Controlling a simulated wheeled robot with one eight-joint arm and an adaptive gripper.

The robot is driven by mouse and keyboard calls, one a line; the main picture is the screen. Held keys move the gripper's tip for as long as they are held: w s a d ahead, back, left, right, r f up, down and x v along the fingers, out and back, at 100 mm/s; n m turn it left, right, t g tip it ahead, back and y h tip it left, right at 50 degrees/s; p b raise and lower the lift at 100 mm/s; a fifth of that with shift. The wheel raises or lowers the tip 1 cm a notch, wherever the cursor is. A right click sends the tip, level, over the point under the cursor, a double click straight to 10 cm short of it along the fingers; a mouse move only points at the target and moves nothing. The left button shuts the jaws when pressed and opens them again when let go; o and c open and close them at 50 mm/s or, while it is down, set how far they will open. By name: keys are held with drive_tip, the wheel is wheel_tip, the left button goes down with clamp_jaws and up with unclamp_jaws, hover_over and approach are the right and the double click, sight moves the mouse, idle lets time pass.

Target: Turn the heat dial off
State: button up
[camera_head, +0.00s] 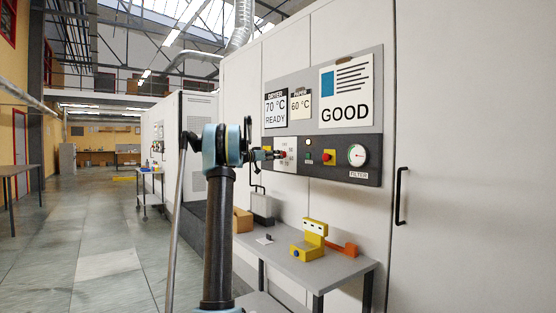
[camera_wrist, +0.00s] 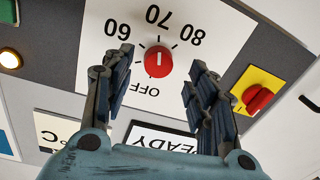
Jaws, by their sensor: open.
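The heat dial (camera_wrist: 158,61) is a round red knob with a white line, on a white plate marked 60, 70, 80 and OFF. In the wrist view the lettering is upside down; the white line runs up and down, roughly in line with the 70. My gripper (camera_wrist: 160,68) is open, one finger on each side of the dial in that view. Contact cannot be made out. In the head view my gripper (camera_head: 268,154) is at the panel (camera_head: 330,62), and the dial (camera_head: 282,154) shows at its fingertips.
A red knob on a yellow plate (camera_wrist: 256,98) sits beside the dial plate. A filter gauge (camera_head: 357,155) is further right on the panel. A grey table (camera_head: 336,268) with a yellow device (camera_head: 310,240) stands below. The floor at the left (camera_head: 100,240) is clear.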

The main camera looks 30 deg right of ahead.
sight(283, 154)
drive_tip(key=shift+w+d, duration=0.15)
drive_tip(key=shift+d, duration=0.8)
drive_tip(key=shift+w+d, duration=0.15)
drive_tip(key=shift+d, duration=0.8)
drive_tip(key=c, duration=1)
